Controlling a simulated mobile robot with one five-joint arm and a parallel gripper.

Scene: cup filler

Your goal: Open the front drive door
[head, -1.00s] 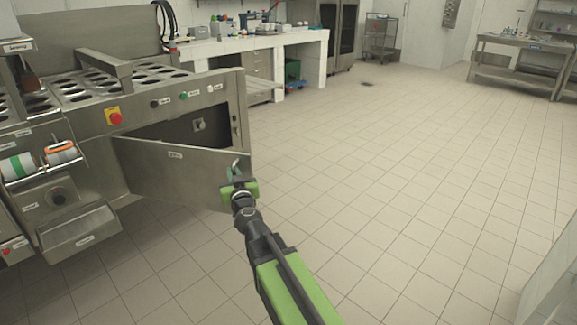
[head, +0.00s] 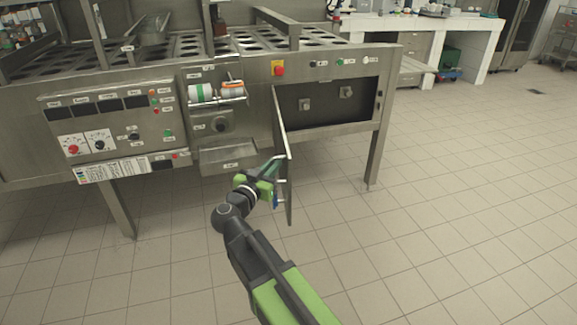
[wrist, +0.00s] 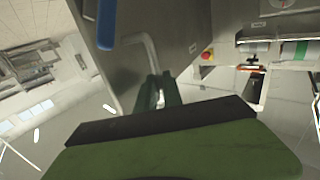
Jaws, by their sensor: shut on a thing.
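The front drive door (head: 283,150) is a thin metal panel on the front of the filler machine. It stands swung well out from its opening and shows almost edge-on in the head view. In the wrist view it is a grey panel (wrist: 185,30) with a bent bar handle (wrist: 151,52). My gripper (head: 277,165) is at the door's outer part, and its fingers (wrist: 160,92) are shut on the handle. The fingers partly hide the grip point. The drive opening (head: 325,103) is uncovered, with dark inside and small metal fittings.
The machine's control panel (head: 110,125) and a metal chute (head: 228,158) lie left of the door. A machine leg (head: 374,160) stands to the right. The tiled floor (head: 450,200) is clear at right. A white counter (head: 415,25) stands behind.

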